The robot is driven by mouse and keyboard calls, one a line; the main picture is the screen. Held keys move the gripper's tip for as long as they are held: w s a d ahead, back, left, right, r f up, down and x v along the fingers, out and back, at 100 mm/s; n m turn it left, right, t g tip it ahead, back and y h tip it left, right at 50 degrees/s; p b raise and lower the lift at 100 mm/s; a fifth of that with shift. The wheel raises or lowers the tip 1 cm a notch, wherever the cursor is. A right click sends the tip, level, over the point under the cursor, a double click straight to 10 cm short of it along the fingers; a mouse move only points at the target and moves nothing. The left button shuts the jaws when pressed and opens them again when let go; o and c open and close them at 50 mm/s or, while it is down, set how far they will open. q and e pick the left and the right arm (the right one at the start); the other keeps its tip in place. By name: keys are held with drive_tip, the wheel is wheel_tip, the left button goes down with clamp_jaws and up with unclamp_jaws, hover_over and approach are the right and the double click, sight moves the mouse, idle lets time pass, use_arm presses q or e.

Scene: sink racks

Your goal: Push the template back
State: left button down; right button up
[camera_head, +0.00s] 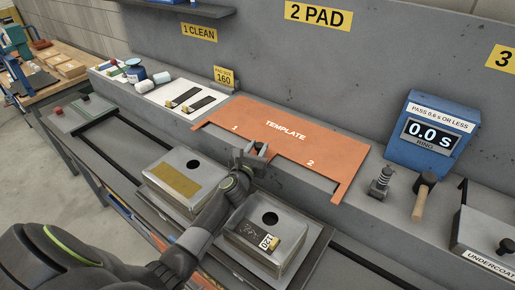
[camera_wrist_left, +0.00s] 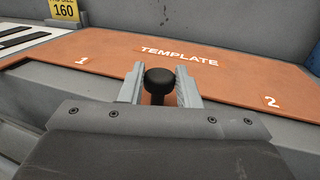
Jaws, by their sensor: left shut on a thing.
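The orange template (camera_head: 310,140) lies flat on the raised grey ledge at the back, with "TEMPLATE", "1" and "2" in white on it. It also fills the middle of the left wrist view (camera_wrist_left: 225,80). My left gripper (camera_head: 257,150) is at the template's front edge, between the marks 1 and 2. In the left wrist view its two fingers stand on either side of a black round knob (camera_wrist_left: 159,84), and it is shut on this knob. The knob's base is hidden by the gripper. My right gripper is not in view.
Two grey metal boxes with round holes, one with a tan patch (camera_head: 175,180) and one labelled 120 (camera_head: 240,240), stand below the ledge. A blue ring timer (camera_head: 430,135), a spring part (camera_head: 380,183) and a wooden-handled tool (camera_head: 420,200) stand right of the template. A white tray (camera_head: 165,95) lies left.

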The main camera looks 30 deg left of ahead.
use_arm(q)
drive_tip(key=shift+w+d+b, duration=0.15)
drive_tip(key=shift+w+b, duration=0.2)
drive_tip(key=shift+w, duration=0.65)
drive_tip(key=shift+w+d+b, duration=0.15)
drive_tip(key=shift+w+b, duration=0.15)
drive_tip(key=shift+w, duration=0.65)
drive_tip(key=shift+r, duration=0.1)
drive_tip(key=c, duration=1.3)
unclamp_jaws()
drive_tip(key=shift+c, duration=0.2)
drive_tip(key=shift+o, duration=1.4)
drive_tip(key=shift+w, duration=0.2)
